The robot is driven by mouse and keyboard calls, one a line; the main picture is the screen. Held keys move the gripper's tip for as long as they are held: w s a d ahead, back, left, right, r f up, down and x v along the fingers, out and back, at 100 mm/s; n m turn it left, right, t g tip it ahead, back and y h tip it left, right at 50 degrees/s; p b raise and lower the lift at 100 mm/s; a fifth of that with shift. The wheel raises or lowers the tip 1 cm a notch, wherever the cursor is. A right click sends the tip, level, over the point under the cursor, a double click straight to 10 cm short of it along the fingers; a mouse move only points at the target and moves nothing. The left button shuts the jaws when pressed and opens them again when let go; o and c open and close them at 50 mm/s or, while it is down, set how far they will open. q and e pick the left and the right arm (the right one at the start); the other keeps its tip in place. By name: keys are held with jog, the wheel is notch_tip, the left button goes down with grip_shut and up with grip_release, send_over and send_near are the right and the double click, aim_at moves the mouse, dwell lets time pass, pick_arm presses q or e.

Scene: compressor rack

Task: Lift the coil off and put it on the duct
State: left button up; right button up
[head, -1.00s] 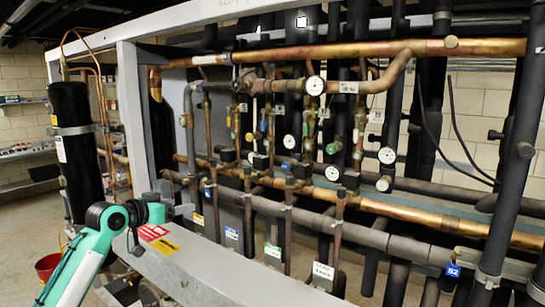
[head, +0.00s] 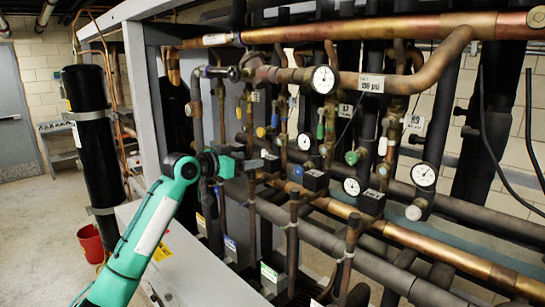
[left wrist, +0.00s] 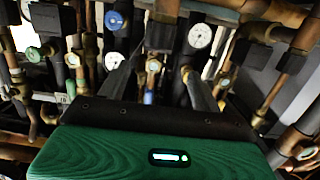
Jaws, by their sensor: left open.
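Several small black box-shaped coils sit on the valves of the copper pipes, such as one coil (head: 316,180) and another coil (head: 372,203) in the head view. In the left wrist view a black coil (left wrist: 160,36) is ahead, between the lines of my fingers. My left gripper (head: 262,163) reaches in from the left among the front pipes. It also shows in the left wrist view (left wrist: 158,78), with two spread fingers and nothing held. I cannot tell whether it touches a coil. A pale grey flat beam (head: 185,262), possibly the duct, lies below my arm. My right gripper is not in view.
Dial gauges (head: 324,79), insulated pipes and a thick copper pipe (head: 440,246) crowd the rack. A grey frame post (head: 145,105) and a black cylinder (head: 97,160) stand at left. A red bucket (head: 90,243) is on the floor. Open floor lies far left.

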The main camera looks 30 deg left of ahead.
aim_at(269, 158)
pick_arm(q)
jog(key=p+x, duration=0.1)
jog(key=x, duration=0.2)
jog(key=shift+w+d, duration=0.1)
jog(key=shift+w, duration=0.1)
jog(key=p+x, duration=0.4)
jog(key=shift+s+d, duration=0.1)
jog(key=shift+d, duration=0.15)
jog(key=shift+w+d+f, duration=0.1)
jog(key=shift+w+f, duration=0.1)
jog(key=shift+w, duration=0.15)
jog(key=shift+c, duration=0.6)
jog(key=c, duration=1)
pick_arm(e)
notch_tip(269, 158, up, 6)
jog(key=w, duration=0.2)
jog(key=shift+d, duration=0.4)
